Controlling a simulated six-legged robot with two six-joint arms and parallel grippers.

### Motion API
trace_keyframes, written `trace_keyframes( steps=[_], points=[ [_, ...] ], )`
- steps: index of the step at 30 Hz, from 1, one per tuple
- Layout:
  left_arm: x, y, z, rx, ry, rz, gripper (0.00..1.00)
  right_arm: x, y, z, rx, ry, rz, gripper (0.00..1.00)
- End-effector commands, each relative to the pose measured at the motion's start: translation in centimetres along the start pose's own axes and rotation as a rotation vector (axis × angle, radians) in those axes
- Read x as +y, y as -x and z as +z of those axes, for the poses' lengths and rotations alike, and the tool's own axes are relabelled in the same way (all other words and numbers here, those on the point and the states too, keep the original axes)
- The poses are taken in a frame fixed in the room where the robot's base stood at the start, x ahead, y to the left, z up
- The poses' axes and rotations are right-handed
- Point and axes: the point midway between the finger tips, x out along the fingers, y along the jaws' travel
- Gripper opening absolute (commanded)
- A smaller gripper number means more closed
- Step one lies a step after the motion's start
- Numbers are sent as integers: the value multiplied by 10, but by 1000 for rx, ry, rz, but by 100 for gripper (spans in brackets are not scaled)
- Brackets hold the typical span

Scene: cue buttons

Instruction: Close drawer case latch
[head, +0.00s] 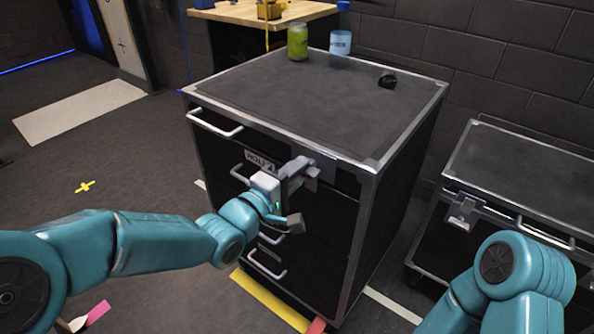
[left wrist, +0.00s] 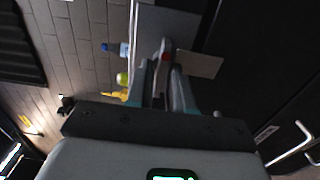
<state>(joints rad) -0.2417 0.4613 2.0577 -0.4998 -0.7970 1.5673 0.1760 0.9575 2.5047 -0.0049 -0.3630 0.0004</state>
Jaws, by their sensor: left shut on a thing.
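The black drawer case (head: 310,95) with metal edges stands in the middle of the head view. Its grey latch (head: 326,174) is at the top right of the front face. My left gripper (head: 300,175) is at the latch, and its jaws partly hide it. In the left wrist view, the fingers of my left gripper (left wrist: 164,85) are shut on a thin grey part of the latch (left wrist: 166,52), which has a red spot. The latch's exact position is hard to tell. My right arm shows at the lower right of the head view; its gripper is out of view.
White drawer handles (head: 215,124) stick out in front. A second, lower case (head: 530,165) with a latch (head: 462,212) stands at right.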

Motion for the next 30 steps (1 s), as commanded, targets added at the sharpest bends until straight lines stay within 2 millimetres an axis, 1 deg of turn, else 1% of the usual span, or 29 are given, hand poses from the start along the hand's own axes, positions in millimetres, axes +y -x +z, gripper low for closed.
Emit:
trace_keyframes(
  steps=[16,17,18,26,29,30],
  points=[
    [-1,0,-1,2,23,-2,0,0,0,0,0,0,0,100],
    [-1,0,-1,2,23,-2,31,0,0,0,0,0,0,100],
    [-1,0,-1,2,23,-2,34,0,0,0,0,0,0,100],
    [0,1,0,1,21,-1,34,0,0,0,0,0,0,100],
    [0,7,-1,2,21,-1,34,0,0,0,0,0,0,100],
    [0,12,-1,2,22,-1,34,0,1,0,0,0,0,100]
  ],
)
